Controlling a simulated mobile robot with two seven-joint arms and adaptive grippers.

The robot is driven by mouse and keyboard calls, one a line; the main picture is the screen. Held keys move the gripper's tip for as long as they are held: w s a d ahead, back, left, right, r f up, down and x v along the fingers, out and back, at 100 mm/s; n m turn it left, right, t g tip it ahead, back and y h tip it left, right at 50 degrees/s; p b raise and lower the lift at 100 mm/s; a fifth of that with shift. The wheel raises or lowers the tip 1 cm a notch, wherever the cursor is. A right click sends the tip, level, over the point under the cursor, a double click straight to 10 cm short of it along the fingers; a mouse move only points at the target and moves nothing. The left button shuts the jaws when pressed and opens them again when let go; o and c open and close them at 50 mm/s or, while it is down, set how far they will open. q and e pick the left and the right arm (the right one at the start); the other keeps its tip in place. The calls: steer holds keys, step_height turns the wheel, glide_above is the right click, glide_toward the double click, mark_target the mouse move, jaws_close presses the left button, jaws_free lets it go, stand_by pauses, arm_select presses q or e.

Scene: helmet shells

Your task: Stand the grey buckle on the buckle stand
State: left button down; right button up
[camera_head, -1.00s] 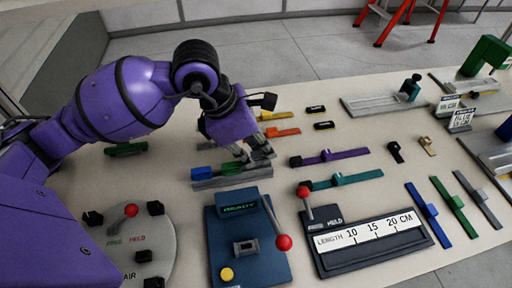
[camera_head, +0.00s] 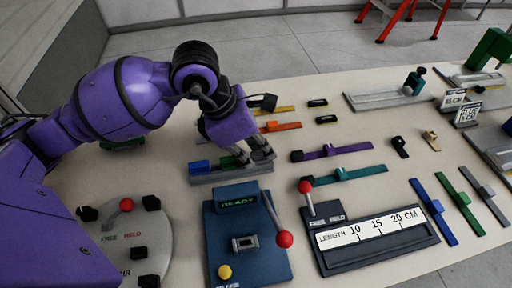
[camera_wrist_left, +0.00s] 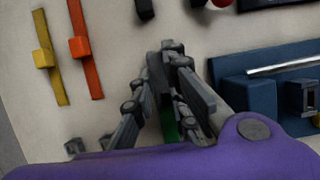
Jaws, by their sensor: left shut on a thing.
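The low grey stand (camera_head: 232,176), which looks like the buckle stand, is left of centre in the head view. A blue block (camera_head: 200,167) is at its left end, with a green block (camera_head: 228,161) beside it. My left gripper (camera_head: 256,155) points down over its right end. In the left wrist view, my left gripper (camera_wrist_left: 170,50) is shut on a dark grey piece (camera_wrist_left: 157,75), apparently the grey buckle, mostly hidden by the fingers. I cannot tell whether it touches the stand. Green shows behind the fingers. My right gripper is not in view.
A blue fixture (camera_head: 240,255) with a red-knobbed lever stands just in front. A dark length gauge (camera_head: 375,240) is to its right. Purple (camera_head: 335,152), teal (camera_head: 350,173) and orange (camera_head: 280,127) straps lie to the right. A round grey plate (camera_head: 135,235) is at front left.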

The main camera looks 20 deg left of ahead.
arm_select(q)
steer(key=c, duration=1.7)
jaws_free()
steer(key=shift+f, duration=0.1)
steer(key=shift+o, duration=0.2)
steer(key=v, duration=0.7)
steer(key=shift+r, duration=0.25)
steer(key=shift+s+a, duration=0.1)
steer(key=shift+a, duration=0.05)
